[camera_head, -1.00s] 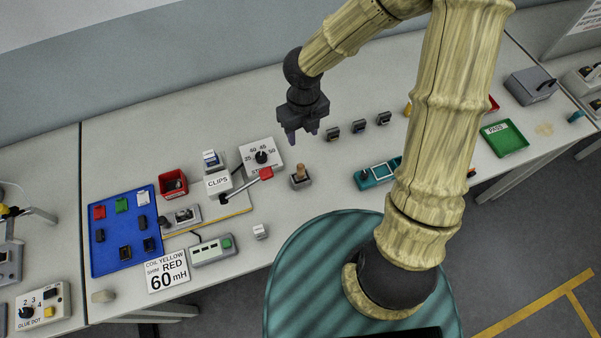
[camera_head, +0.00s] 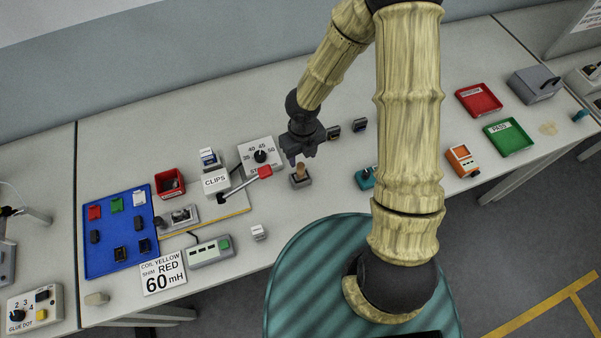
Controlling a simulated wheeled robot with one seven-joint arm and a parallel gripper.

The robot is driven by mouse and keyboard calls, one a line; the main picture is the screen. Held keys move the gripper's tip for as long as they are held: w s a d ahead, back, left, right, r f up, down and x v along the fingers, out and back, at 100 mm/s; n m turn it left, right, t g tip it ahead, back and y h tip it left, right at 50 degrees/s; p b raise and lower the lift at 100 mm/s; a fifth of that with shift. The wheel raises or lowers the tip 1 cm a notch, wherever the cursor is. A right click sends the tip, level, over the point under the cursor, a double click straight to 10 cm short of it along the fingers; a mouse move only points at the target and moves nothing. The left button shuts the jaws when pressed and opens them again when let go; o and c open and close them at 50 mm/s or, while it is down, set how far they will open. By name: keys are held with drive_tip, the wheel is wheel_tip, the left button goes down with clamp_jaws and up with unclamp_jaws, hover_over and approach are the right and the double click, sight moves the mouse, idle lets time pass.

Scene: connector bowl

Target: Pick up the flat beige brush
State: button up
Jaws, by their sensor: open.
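A beige-tan upright piece (camera_head: 300,170), which looks like the flat brush, stands in a small dark grey holder (camera_head: 302,182) near the middle of the bench. Only its upper part shows above the holder. My gripper (camera_head: 301,156) is open and empty, right by the top of the brush in the picture. Its fingers are small and dark, and I cannot tell the exact height gap or whether they touch the brush.
A clips fixture with a red-tipped lever (camera_head: 264,171) and a dial box (camera_head: 261,155) stand close on the left. A teal device (camera_head: 366,178) is to the right, partly behind my arm. Small dark blocks (camera_head: 359,125) lie behind. Bare bench lies in front of the holder.

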sight(300, 164)
drive_tip(key=f, duration=0.1)
drive_tip(key=f+b, duration=0.1)
drive_tip(key=f, duration=0.3)
drive_tip(key=shift+s+a+f+b, duration=0.15)
drive_tip(key=shift+s+a+b, duration=0.15)
drive_tip(key=shift+b, duration=0.1)
clamp_jaws()
drive_tip(key=shift+w+r, duration=0.1)
drive_tip(key=shift+r, duration=0.1)
wheel_tip(300, 164, up, 10)
drive_tip(key=p, duration=0.3)
drive_tip(key=shift+f, duration=0.1)
idle(0.6)
